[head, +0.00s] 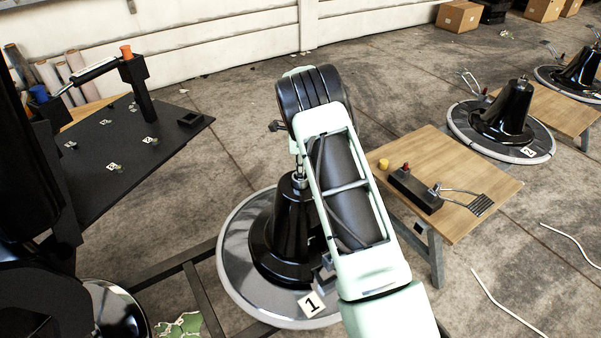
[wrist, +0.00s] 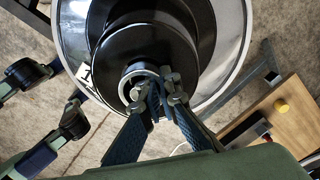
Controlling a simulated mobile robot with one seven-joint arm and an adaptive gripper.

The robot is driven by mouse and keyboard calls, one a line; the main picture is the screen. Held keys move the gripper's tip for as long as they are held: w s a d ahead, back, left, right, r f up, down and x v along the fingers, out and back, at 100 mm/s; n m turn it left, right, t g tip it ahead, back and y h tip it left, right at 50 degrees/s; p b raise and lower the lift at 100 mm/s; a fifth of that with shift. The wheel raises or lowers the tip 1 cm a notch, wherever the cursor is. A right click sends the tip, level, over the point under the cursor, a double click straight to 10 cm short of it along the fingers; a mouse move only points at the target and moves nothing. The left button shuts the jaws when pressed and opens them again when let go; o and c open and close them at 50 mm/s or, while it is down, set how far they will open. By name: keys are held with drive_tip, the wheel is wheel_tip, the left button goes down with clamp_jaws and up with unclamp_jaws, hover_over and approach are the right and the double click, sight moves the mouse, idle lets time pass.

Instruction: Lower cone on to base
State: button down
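The black cone (head: 288,225) is upright over the round silver base (head: 237,262) marked with a "1" tag. The cone's wide lower rim is over the middle of the base; I cannot tell whether a gap is between them. In the wrist view the cone (wrist: 170,35) is seen from above, with the base rim (wrist: 238,50) around it. My gripper (wrist: 154,92) is at the cone's top, its two fingers close together on the small metal stem there. In the head view my pale green arm hides the gripper and part of the cone.
A wooden table (head: 455,175) with a black control box (head: 415,190) and a yellow knob stands close on the right. A black table (head: 110,150) is at the left. A second cone (head: 507,112) on its base is at the back right.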

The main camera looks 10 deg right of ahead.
drive_tip(key=shift+s+f, duration=0.3)
drive_tip(key=shift+f, duration=0.2)
drive_tip(key=shift+s+f, duration=0.25)
drive_tip(key=shift+f, duration=0.2)
drive_tip(key=c, duration=2.1)
unclamp_jaws()
drive_tip(key=shift+f+g, duration=0.15)
drive_tip(key=shift+g, duration=0.15)
drive_tip(key=shift+w+d+r+p, duration=0.1)
drive_tip(key=shift+w+r+p, duration=0.1)
drive_tip(key=shift+r+p, duration=2.25)
drive_tip(key=shift+r, duration=2.3)
drive_tip(key=shift+w, duration=0.1)
